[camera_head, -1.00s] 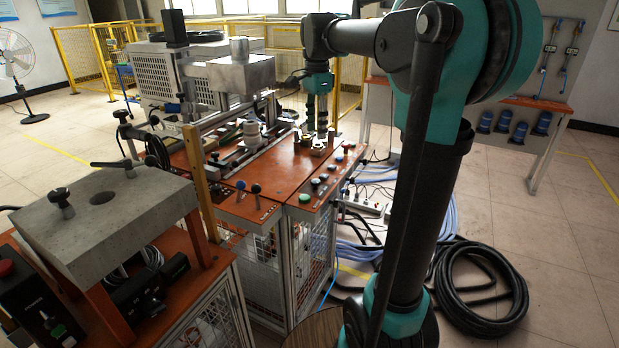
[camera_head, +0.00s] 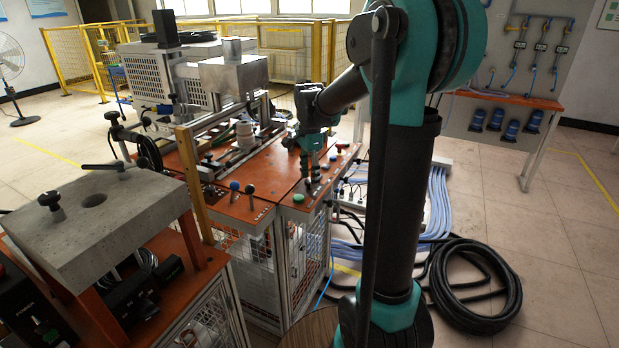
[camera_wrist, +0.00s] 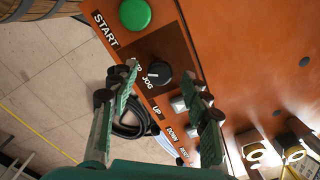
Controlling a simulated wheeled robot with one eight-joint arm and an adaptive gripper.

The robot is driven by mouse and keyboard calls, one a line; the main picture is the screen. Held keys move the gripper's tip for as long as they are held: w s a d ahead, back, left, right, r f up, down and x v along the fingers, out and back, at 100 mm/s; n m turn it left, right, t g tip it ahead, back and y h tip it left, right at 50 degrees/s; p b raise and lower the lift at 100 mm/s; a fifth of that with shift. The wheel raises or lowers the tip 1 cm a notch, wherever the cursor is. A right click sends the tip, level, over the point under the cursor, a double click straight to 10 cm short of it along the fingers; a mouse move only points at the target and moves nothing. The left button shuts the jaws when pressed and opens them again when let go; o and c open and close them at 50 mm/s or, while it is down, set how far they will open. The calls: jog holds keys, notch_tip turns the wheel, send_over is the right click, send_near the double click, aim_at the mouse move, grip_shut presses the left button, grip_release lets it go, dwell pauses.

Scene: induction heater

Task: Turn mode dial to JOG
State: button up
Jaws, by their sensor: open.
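The mode dial (camera_wrist: 158,73) is a round black knob on the orange panel in the wrist view. The word JOG is printed beside it, with another label partly hidden by a fingertip. A pale mark shows on the knob's left side; I cannot tell which setting it marks. My gripper (camera_wrist: 164,77) is open, one finger on each side of the dial, and I see no clear contact. In the head view my gripper (camera_head: 311,178) points down over the front of the panel, and it hides the dial.
A green START button (camera_wrist: 135,14) sits beside the dial, also visible in the head view (camera_head: 298,198). Silver switches (camera_wrist: 187,100) labelled UP and DOWN lie on the other side. Two ball-topped levers (camera_head: 242,188) stand left of my gripper. Black hose (camera_head: 470,285) lies coiled on the floor.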

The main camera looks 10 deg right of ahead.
jog(key=shift+f, duration=0.35)
jog(key=shift+c, duration=0.5)
grip_shut()
jog(key=shift+n, duration=0.4)
jog(key=n, duration=0.5)
jog(key=shift+n, duration=0.3)
jog(key=n, duration=0.5)
jog(key=shift+n, duration=0.3)
